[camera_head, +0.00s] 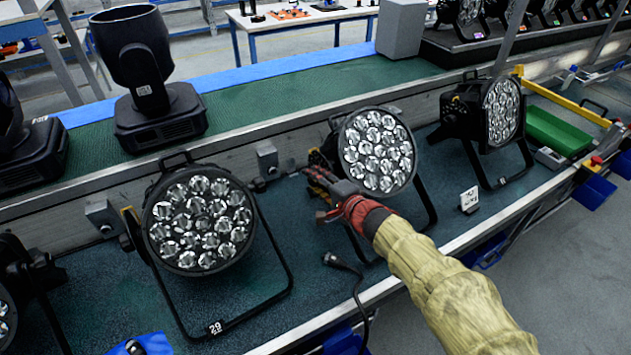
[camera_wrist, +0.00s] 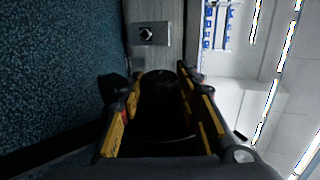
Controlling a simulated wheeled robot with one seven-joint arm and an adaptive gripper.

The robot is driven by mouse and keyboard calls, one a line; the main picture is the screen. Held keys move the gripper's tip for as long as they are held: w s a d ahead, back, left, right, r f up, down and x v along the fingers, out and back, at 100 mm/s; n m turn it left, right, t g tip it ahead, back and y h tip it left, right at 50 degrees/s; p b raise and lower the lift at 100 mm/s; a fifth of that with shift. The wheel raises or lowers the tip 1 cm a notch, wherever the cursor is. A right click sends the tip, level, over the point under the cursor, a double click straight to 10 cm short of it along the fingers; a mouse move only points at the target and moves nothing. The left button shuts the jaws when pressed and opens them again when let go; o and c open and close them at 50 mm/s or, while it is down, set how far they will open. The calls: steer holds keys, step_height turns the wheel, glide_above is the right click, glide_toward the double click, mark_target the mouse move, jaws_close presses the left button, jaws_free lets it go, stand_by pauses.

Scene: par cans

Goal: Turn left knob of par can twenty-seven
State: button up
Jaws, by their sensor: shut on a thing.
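The middle par can (camera_head: 378,150) stands on the dark green bench mat, its many-lensed face toward me. Its number does not show, so I cannot tell if it is twenty-seven. My gripper (camera_head: 318,178), red and black, is at the left side of this can, beside its bracket. In the wrist view my gripper (camera_wrist: 155,95) has its yellow-padded fingers on both sides of a dark rounded part (camera_wrist: 159,80), apparently the left knob. The grip is shut on it. The knob is hidden by my fingers in the head view and too dark to make out clearly in the wrist view.
Par can 29 (camera_head: 200,222) stands to the left and another par can (camera_head: 490,112) to the right. A metal rail with small socket boxes (camera_head: 267,158) runs behind. A loose black cable (camera_head: 348,270) lies in front. A green bin (camera_head: 556,130) is at right.

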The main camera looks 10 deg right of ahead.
steer(key=shift+f, duration=0.15)
steer(key=o, duration=1.2)
steer(key=shift+c, duration=0.2)
steer(key=shift+s, duration=0.1)
steer(key=v, duration=1.2)
